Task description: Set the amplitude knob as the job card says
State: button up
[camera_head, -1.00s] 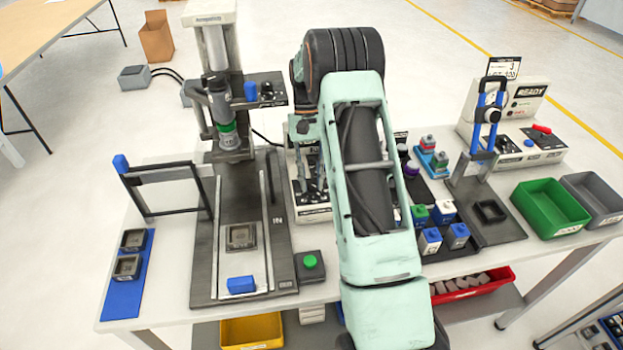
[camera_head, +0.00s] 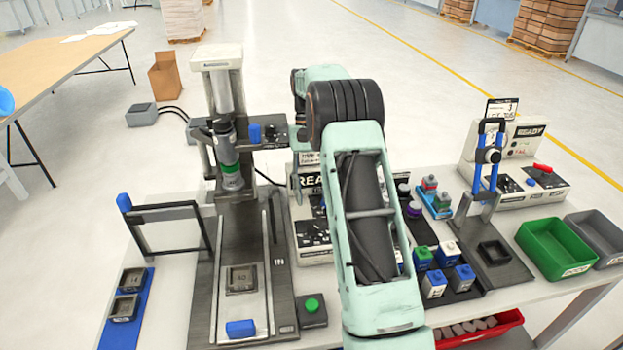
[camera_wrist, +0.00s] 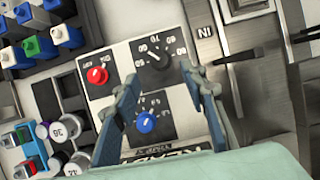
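The control panel (camera_wrist: 118,58) shows in the wrist view with a black knob (camera_wrist: 154,56) on a numbered scale, a blue knob (camera_wrist: 146,122) on a smaller scale, and a red knob (camera_wrist: 97,76). The black knob's white pointer aims up-left in the picture. I cannot read which knob is labelled amplitude. My gripper (camera_wrist: 160,76) is open and empty, its fingers spread on either side of the panel's middle. In the head view my arm hides the gripper and part of the panel (camera_head: 308,228). A card (camera_head: 501,108) stands at the right; its small print is unclear.
A press (camera_head: 228,160) with a dark bed stands left of the panel. A green button box (camera_head: 312,309) is in front. Small blue, green and white blocks, a blue-handled press (camera_head: 487,168) and a green bin (camera_head: 553,250) stand at right.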

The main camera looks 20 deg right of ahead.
jog(key=shift+v, duration=2.2)
